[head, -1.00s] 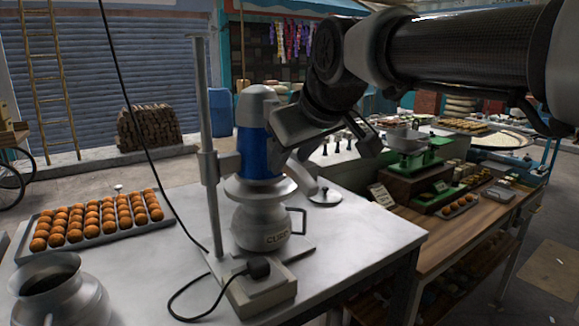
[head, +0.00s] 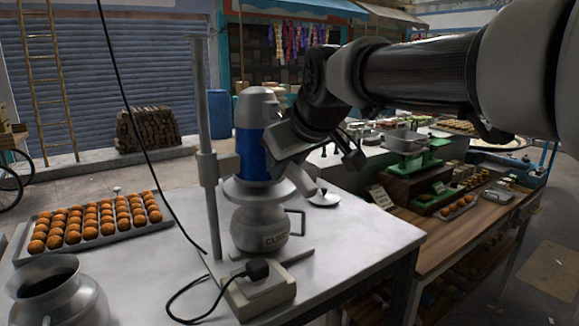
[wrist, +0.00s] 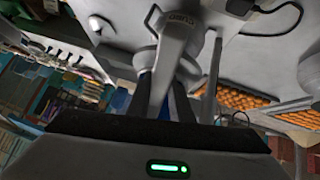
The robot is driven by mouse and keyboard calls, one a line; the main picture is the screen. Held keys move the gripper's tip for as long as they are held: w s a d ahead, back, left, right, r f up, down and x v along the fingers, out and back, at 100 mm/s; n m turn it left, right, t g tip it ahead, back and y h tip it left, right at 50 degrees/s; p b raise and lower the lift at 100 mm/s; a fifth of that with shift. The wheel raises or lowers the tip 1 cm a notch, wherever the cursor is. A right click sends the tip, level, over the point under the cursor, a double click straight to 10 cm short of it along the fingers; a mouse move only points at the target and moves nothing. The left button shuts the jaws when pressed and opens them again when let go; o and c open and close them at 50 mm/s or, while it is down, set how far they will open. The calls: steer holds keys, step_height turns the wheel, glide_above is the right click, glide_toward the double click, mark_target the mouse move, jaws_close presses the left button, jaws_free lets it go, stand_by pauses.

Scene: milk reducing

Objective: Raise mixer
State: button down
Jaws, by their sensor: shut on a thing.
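The mixer (head: 252,150) has a grey cap and a blue band. In the head view it is on the upright stand (head: 209,185), above a metal pot (head: 258,230) lettered on its front. The mixer's wide lower collar sits at the pot's mouth; I cannot see inside the pot. My gripper (head: 287,165) is at the mixer's right side, shut on it; the contact is partly hidden by the gripper.
A tray of orange balls (head: 95,228) lies on the left of the white table (head: 345,235). An open metal jar (head: 62,300) stands at the front left. A dark cable hangs at left. A wooden counter (head: 440,250) with a green scale stands right.

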steer(key=p, duration=1)
glide_toward(279, 107)
steer(key=x, duration=0.4)
steer(key=shift+w+a, duration=0.1)
steer(key=c, duration=1.6)
jaws_free()
steer(key=shift+f, duration=0.1)
steer(key=v, duration=1.7)
steer(key=shift+b, duration=0.35)
